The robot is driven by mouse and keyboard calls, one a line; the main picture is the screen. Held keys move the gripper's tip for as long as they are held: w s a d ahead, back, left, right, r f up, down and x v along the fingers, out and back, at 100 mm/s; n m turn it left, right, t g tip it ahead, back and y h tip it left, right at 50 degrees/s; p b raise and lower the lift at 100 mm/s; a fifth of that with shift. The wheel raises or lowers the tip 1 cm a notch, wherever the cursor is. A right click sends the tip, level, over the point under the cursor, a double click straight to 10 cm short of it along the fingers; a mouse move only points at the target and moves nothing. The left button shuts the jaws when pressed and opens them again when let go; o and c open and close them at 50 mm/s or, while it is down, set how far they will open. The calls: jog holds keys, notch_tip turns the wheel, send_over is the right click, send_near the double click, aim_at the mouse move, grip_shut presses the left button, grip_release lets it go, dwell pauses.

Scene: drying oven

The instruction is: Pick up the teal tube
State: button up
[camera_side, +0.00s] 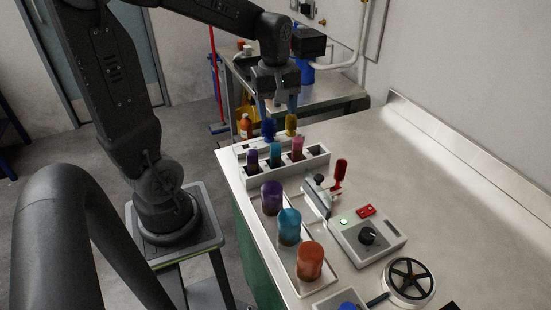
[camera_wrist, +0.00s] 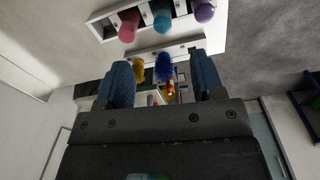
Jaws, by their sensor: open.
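The teal tube (camera_side: 275,156) stands upright in the white rack (camera_side: 317,164), between a purple tube (camera_side: 253,158) and a pink tube (camera_side: 297,149). In the wrist view the teal tube (camera_wrist: 162,21) is near the top, between the pink tube (camera_wrist: 129,25) and the purple tube (camera_wrist: 204,12). My gripper (camera_side: 279,105) hangs fingers down, above and behind the rack. Its fingers (camera_wrist: 163,77) are apart with nothing held between them. The lower part of the teal tube is hidden inside the rack.
A blue item (camera_side: 268,128) and a yellow item (camera_side: 291,125) stand just behind the rack, below my fingers. Large purple (camera_side: 271,198), teal (camera_side: 289,227) and orange (camera_side: 310,262) containers stand in front. A red-handled lever (camera_side: 340,174) and control box (camera_side: 367,240) are right.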

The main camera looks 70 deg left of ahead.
aim_at(275, 145)
jog(key=shift+n, duration=0.7)
jog(key=f, duration=0.5)
jog(key=a+f, duration=0.1)
jog(key=f, duration=0.8)
jog(key=shift+w+a+f, duration=0.2)
jog(key=shift+f, duration=0.1)
jog(key=c, duration=1)
jog(key=shift+r, duration=0.1)
